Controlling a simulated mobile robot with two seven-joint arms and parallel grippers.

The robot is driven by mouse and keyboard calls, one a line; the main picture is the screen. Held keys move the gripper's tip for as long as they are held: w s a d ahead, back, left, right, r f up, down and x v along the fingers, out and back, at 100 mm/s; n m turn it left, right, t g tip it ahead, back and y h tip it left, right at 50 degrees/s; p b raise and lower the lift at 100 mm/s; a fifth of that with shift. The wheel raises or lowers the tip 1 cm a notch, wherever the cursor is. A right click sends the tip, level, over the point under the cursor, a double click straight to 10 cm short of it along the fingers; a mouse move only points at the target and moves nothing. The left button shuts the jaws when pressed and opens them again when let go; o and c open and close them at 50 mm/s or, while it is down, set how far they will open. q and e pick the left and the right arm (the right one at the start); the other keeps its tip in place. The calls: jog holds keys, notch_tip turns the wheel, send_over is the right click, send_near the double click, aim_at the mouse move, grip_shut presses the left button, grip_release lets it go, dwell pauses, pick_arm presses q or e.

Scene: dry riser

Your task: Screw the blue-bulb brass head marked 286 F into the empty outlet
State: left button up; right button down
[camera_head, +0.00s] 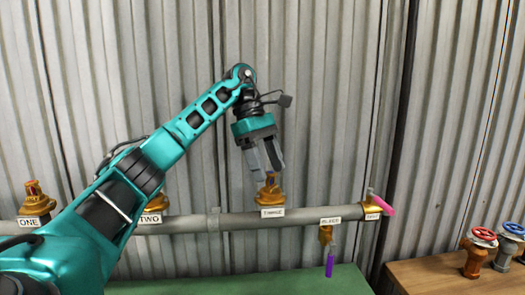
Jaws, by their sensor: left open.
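My left gripper (267,170) is open and points down. Its fingertips are just above or around the top of a brass fitting (269,194) on the third labelled outlet of the grey pipe (240,221). I cannot tell whether the fingers touch it, and its bulb colour is not clear. Brass heads with reddish middles stand upright at the outlets labelled ONE (36,199) and TWO (151,214); the second is partly behind my arm. I cannot make out a blue-bulb head or a 286 F marking. My right gripper is not in view.
A brass bleed fitting (326,235) hangs below the pipe with a purple piece (329,266). A pink lever (381,204) sits at the pipe's right end. The green table (250,284) looks clear.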

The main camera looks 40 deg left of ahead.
pick_arm(q)
jog(key=shift+v, duration=2.5)
